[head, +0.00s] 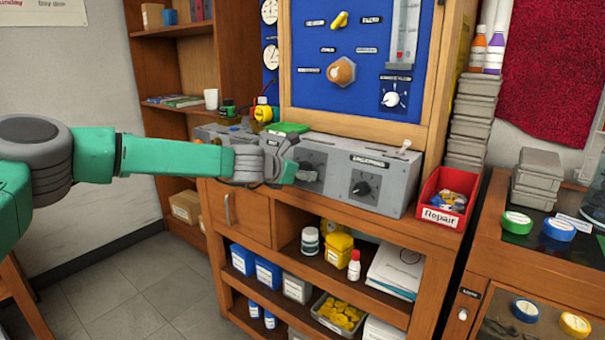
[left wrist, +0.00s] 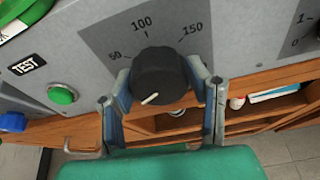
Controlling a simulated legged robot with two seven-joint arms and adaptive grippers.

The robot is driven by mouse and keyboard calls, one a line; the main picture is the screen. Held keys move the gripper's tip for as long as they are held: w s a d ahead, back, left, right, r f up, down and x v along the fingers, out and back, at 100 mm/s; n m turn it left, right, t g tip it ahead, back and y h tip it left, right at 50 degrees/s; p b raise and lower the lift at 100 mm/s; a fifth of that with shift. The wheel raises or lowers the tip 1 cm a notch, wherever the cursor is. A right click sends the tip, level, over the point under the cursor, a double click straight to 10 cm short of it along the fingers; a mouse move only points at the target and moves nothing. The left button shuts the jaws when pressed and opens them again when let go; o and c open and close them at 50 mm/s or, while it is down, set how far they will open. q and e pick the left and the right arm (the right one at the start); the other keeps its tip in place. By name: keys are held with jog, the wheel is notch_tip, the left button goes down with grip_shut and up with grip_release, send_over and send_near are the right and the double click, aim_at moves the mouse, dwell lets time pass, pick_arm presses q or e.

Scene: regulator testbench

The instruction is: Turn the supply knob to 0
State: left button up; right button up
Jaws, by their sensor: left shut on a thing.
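A black round knob (left wrist: 160,76) sits on a dark dial marked 50, 100 and 150 on the grey bench unit (head: 340,145). Its white pointer line points to the lower left, below the 50 mark. My left gripper (left wrist: 168,92) is shut on this knob, one finger on each side. In the head view my left gripper (head: 292,174) reaches the unit's front from the left and largely hides the knob. A second black knob (head: 361,188) is on the same front, to the right; its label is too small to read surely. My right gripper is not in view.
A green button (left wrist: 62,95) and a TEST label (left wrist: 27,65) are left of the held knob. A red Repair bin (head: 437,200) stands right of the unit. Below are open shelves with bottles and boxes. A blue panel (head: 310,30) rises behind.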

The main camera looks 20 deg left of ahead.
pick_arm(q)
jog(key=shift+s+f+n, duration=0.1)
jog(key=shift+f+n, duration=0.2)
jog(key=shift+f, duration=0.2)
jog(key=o, duration=1.2)
jog(key=shift+c, duration=0.2)
jog(key=shift+a+r, duration=0.15)
jog(key=shift+r, duration=0.1)
jog(key=v, duration=1.1)
jog(key=shift+s+a, duration=0.25)
jog(key=shift+s, duration=0.05)
jog(key=shift+r, duration=0.15)
